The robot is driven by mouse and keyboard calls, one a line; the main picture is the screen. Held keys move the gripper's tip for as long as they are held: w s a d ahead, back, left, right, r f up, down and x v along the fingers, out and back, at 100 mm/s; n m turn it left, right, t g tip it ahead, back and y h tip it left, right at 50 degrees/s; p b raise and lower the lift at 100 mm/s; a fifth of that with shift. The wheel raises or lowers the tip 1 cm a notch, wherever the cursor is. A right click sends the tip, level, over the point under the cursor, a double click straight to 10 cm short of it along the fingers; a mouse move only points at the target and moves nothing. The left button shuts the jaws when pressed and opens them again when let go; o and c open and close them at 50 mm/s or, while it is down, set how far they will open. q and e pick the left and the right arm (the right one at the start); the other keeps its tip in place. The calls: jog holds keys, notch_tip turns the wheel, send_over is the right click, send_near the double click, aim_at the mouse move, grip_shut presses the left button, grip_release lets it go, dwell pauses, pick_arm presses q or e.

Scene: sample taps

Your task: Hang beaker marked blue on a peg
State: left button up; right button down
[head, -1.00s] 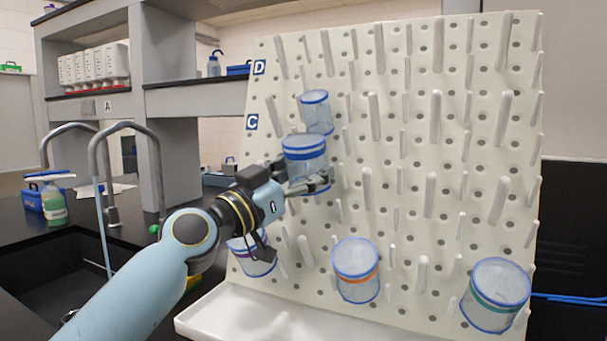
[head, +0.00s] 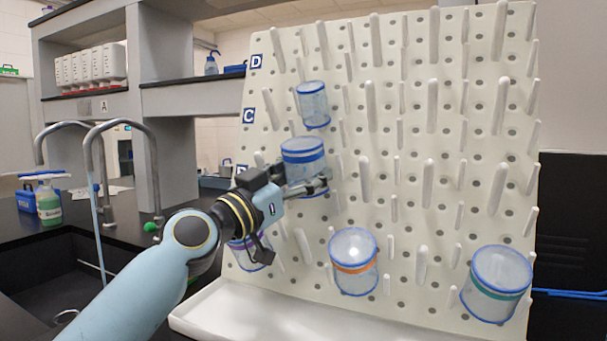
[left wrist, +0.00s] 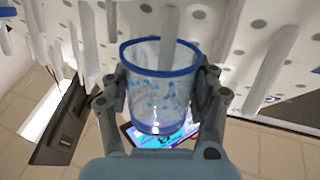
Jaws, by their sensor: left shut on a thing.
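The beaker marked blue (head: 303,153), clear with a blue band and blue rim, is in front of the pegboard (head: 385,215), mouth up and slightly tilted. My left gripper (head: 303,187) is shut on it, with a finger on each side. The left wrist view shows the beaker (left wrist: 160,85) between the fingers (left wrist: 162,95). There a white peg (left wrist: 170,22) reaches the beaker's rim and seems to run into the mouth; I cannot tell how far. My right gripper is not in view.
A small clear beaker (head: 312,105) hangs just above. Orange-banded (head: 354,255) and green-banded (head: 497,285) beakers hang lower; another (head: 255,258) is partly behind my arm. Pegs crowd the board. A white trough (head: 250,312) runs below; a sink tap (head: 150,165) stands left.

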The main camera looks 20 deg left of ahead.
pick_arm(q)
jog(key=o, duration=1.2)
jog(key=shift+o, duration=0.2)
jog(key=shift+f, duration=0.1)
